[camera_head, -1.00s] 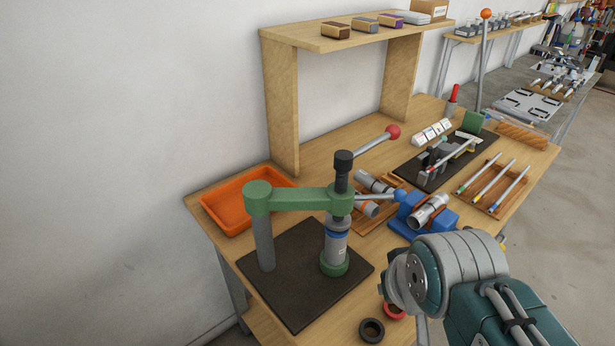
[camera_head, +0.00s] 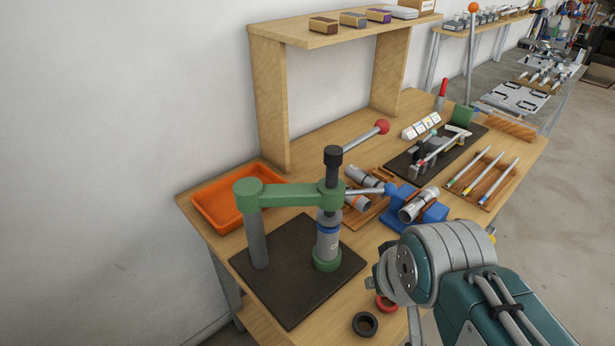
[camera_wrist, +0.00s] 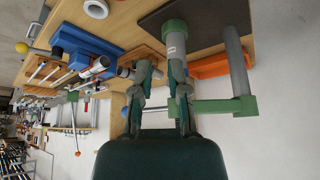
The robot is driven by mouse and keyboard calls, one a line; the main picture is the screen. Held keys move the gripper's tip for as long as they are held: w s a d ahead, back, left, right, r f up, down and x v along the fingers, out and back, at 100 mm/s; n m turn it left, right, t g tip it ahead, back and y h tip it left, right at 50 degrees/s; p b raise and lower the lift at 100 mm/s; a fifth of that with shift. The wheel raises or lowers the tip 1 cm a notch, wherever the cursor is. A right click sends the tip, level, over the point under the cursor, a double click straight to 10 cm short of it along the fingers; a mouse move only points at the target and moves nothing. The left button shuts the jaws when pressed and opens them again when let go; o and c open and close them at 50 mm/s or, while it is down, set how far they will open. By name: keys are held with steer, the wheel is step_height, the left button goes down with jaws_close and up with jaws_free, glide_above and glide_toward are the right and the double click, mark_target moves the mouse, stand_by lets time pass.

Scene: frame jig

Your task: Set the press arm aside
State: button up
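The green press arm (camera_head: 290,194) stands level between a grey post (camera_head: 257,240) and a black-capped ram (camera_head: 332,180). A lever with a red ball (camera_head: 382,127) reaches up right from the ram. Under the ram a grey cylinder with a blue band (camera_head: 327,238) stands upright in a green seat on a dark base plate (camera_head: 298,300). The wrist view shows the press inverted, with the press arm (camera_wrist: 225,106) running behind the right finger. My gripper (camera_wrist: 163,82) is open, its fingers apart and nothing seen held. In the head view my wrist hides it.
An orange tray (camera_head: 200,212) lies left behind the press. A blue clamp block (camera_head: 425,207) with a metal cylinder stands right of it. A black ring (camera_head: 365,324) and a red ring (camera_head: 386,304) lie at the front edge. A wooden shelf (camera_head: 268,100) rises behind.

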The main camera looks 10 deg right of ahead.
steer(key=shift+o, duration=0.2)
steer(key=shift+w+f+g, duration=0.1)
steer(key=shift+f+g, duration=0.25)
steer(key=shift+g, duration=0.05)
steer(key=m+t+y, duration=0.5)
steer(key=y, duration=1)
glide_toward(386, 194)
steer(key=x, duration=1.2)
steer(key=shift+w, duration=0.1)
jaws_close()
